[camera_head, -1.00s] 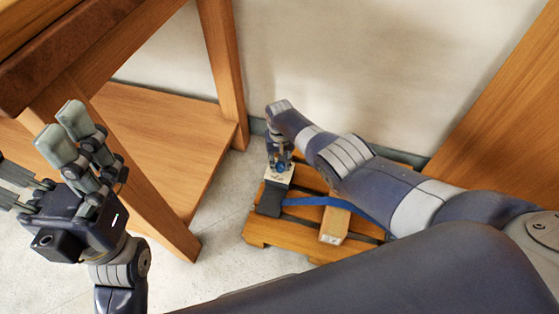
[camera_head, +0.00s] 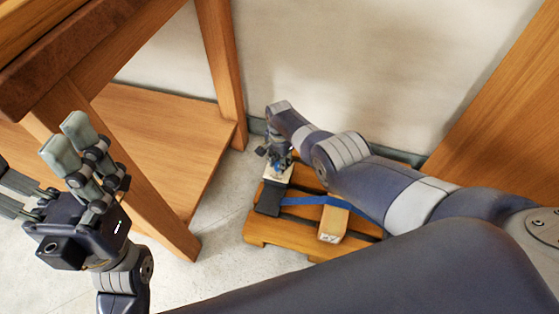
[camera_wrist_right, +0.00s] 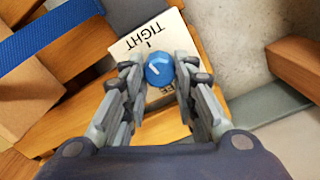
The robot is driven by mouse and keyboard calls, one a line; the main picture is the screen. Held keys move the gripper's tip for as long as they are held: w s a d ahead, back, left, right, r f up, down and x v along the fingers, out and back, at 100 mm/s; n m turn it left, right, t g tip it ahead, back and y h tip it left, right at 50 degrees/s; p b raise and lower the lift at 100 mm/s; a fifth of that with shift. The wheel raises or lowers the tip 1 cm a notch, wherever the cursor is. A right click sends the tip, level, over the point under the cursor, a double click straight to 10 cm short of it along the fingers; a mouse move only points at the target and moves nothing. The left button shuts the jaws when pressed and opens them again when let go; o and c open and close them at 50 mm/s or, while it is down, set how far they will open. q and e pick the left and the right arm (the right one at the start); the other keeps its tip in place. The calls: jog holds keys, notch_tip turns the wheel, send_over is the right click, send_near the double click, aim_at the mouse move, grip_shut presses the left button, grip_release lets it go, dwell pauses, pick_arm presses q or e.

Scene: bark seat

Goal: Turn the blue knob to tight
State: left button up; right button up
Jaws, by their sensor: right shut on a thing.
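The blue knob (camera_wrist_right: 159,68) is round with a white pointer line. It sits on a white plate (camera_wrist_right: 135,47) that reads TIGHT on its far side in the wrist view; a second label is partly covered by the fingers and knob. The line points to the left side of the knob, off the TIGHT label. In the head view the knob (camera_head: 278,168) is small below my wrist. My right gripper (camera_head: 277,160) is shut on the knob, one finger on each side. My left gripper (camera_head: 42,165) is open and empty at the left.
The plate is on a slatted wooden pallet (camera_head: 285,232) on the floor. A wooden table leg (camera_head: 222,70) and shelf stand at left, a wall behind.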

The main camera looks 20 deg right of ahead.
jog(key=shift+m, duration=0.8)
jog(key=o, duration=1)
jog(key=shift+o, duration=0.2)
jog(key=shift+r, duration=0.15)
jog(key=shift+r, duration=0.65)
notch_tip(320, 180, up, 10)
jog(key=shift+r, duration=0.2)
